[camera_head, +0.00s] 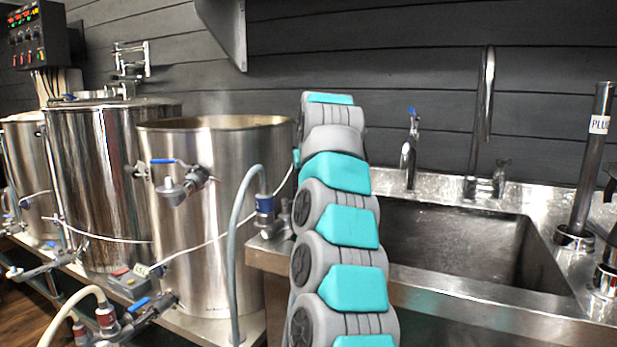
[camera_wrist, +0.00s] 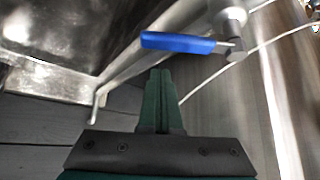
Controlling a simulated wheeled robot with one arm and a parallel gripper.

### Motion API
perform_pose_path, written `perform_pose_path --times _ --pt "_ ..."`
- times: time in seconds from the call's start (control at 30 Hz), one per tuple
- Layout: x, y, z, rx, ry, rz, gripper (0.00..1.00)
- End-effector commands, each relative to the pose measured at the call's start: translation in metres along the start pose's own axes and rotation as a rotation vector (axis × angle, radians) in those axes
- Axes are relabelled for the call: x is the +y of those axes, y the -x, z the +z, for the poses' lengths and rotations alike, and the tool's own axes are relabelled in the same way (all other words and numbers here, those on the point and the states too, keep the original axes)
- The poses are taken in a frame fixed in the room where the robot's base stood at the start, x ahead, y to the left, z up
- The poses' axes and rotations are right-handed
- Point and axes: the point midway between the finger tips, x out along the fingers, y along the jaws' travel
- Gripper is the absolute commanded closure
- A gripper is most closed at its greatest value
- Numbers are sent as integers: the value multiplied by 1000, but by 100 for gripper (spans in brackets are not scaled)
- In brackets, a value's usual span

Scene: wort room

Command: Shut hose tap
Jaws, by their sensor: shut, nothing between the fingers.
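A tap with a flat blue lever (camera_wrist: 178,43) shows at the top of the wrist view. The lever lies nearly level in the picture, and its right end meets a grey metal valve body (camera_wrist: 232,22). My gripper (camera_wrist: 160,74) is shut and empty, with its dark green fingers side by side. In the picture the fingertips sit just below the lever's left half, with a small gap; depth is hard to judge. In the head view my arm hides the gripper.
A steel kettle (camera_head: 215,140) with its own blue-levered valve (camera_head: 180,180) stands close left of my arm. The steel sink (camera_head: 450,245) is close right, with a faucet (camera_head: 485,120) and a small blue-topped tap (camera_head: 410,150). A white cable (camera_wrist: 215,72) runs beside the fingers.

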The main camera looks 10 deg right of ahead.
Motion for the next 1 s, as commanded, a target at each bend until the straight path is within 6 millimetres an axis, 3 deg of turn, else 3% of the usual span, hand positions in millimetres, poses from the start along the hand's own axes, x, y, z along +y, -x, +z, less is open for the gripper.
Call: perform_pose_path --times 0.6,1.0 --pt "-1 21 26 2 1 -2 100" --pt "-1 26 31 3 1 0 100"
